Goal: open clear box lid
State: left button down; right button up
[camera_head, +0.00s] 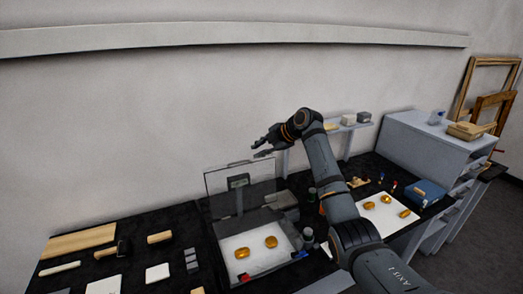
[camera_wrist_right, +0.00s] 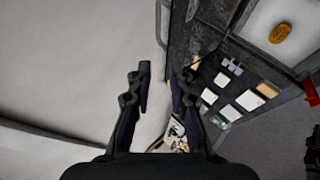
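The clear box (camera_head: 284,262) stands on the dark bench with a white floor and two gold pieces (camera_head: 242,253) inside. Its see-through lid (camera_head: 262,188) stands up, roughly upright, along the back edge, so the box is open at the top. My right gripper (camera_head: 262,147) is above the lid's top edge, apart from it as far as I can see. In the right wrist view its fingers (camera_wrist_right: 160,95) are spread with nothing between them. One gold piece (camera_wrist_right: 280,32) shows there at the top right. My left gripper is not in view.
Wood blocks (camera_head: 160,237), tools and white cards (camera_head: 158,272) lie left of the box. A white sheet (camera_head: 388,216) with gold pieces and a blue box (camera_head: 425,193) lie right, beyond my right arm. A wall shelf (camera_head: 345,127) is behind the arm. A grey cabinet (camera_head: 430,137) stands at right.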

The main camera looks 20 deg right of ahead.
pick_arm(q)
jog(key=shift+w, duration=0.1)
pick_arm(e)
jog(key=v, duration=1.2)
jog(key=shift+s, duration=0.15)
